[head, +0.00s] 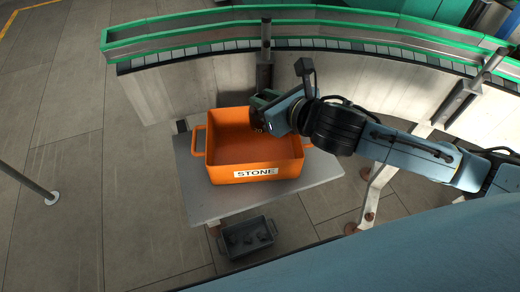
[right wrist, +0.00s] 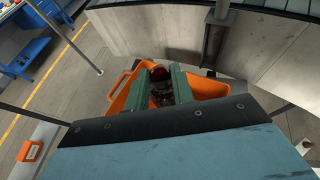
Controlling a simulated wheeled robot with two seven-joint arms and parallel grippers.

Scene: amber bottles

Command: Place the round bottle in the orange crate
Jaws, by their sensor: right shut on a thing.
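The orange crate (head: 222,175), labelled STONE, stands open on a grey table. My right gripper (head: 260,113) is over the crate's back right part. In the right wrist view its two green fingers (right wrist: 161,86) are shut on a dark brown bottle (right wrist: 161,93) with a red top. The fingers cover the bottle's sides, so its full shape cannot be seen. The orange crate (right wrist: 124,92) shows on both sides of the fingers, below them. Whether the bottle touches the crate cannot be told. In the head view the bottle is hidden by the gripper. My left gripper is not in view.
The grey table (head: 205,205) has bare room around the crate. A small dark grey bin (head: 248,238) with dark things in it is below the table's front edge. A curved conveyor with green rails (head: 190,38) runs behind the crate.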

